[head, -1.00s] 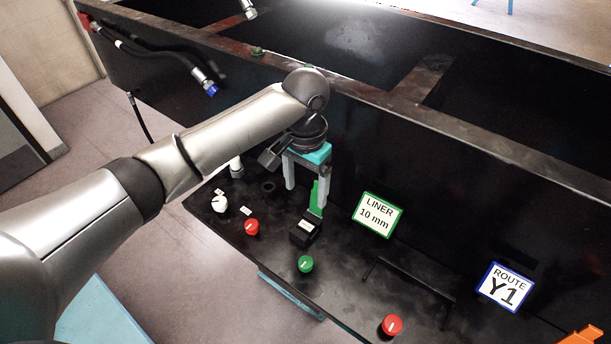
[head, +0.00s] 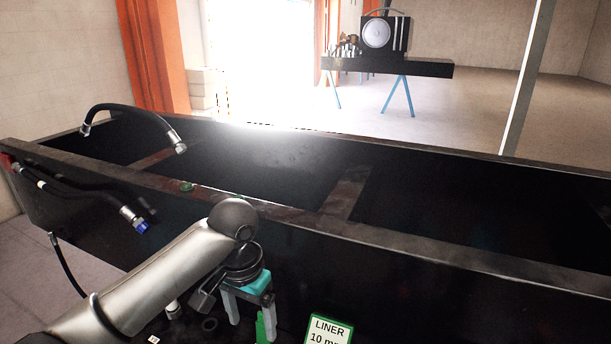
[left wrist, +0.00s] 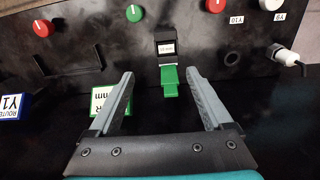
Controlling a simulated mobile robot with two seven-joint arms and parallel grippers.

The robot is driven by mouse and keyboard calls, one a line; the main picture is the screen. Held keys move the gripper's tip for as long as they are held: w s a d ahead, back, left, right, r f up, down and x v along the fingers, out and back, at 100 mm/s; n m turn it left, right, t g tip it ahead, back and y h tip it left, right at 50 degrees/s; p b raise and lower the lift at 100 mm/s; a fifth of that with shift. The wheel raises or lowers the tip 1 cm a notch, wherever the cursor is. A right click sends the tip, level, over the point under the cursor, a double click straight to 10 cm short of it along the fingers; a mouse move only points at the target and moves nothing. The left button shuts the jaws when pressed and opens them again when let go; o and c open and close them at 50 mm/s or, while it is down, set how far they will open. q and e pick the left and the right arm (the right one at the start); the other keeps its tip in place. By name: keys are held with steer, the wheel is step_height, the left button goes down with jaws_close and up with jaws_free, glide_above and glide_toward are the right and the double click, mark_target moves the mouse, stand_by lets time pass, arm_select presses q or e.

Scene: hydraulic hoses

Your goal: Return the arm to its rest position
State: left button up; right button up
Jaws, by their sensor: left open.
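My left gripper (head: 252,318) hangs from the silver left arm (head: 165,275) in front of the black panel in the head view. Its two grey fingers point down below a teal body. In the left wrist view the gripper (left wrist: 160,76) is open, its fingers wide apart with nothing held. A green tab (left wrist: 170,82) below a small black labelled block (left wrist: 168,46) shows between the fingers in the picture. The tab is free of both fingers. My right gripper is out of view.
The black frame's rail (head: 420,258) runs behind the arm. Hoses with metal ends, one with a blue tip (head: 141,226), hang at left. A green-edged LINER sign (head: 329,329) stands right of the gripper. Red (left wrist: 43,28) and green (left wrist: 134,13) knobs sit on the panel.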

arm_select(q)
steer(key=s+d+f+t+h, duration=0.25)
steer(key=s+d+f, duration=0.35)
steer(key=s+f, duration=0.3)
steer(key=s+a+n+t+y, duration=0.1)
steer(key=s+a+n+y, duration=0.15)
steer(key=s+a, duration=0.95)
step_height(320, 180, down, 31)
steer(key=s+d+g+b, duration=0.1)
steer(key=s+d+b, duration=0.1)
steer(key=b, duration=0.8)
steer(key=s+a+f+b, duration=0.1)
steer(key=s+f+b, duration=0.5)
steer(key=f, duration=0.7)
steer(key=s+a+f+g+b, duration=0.1)
steer(key=s+f+b, duration=0.4)
steer(key=s+f, duration=0.5)
step_height(320, 180, down, 4)
steer(key=shift+s+a+f+b, duration=0.1)
steer(key=shift+s+a+b, duration=0.05)
steer(key=shift+a+b, duration=0.35)
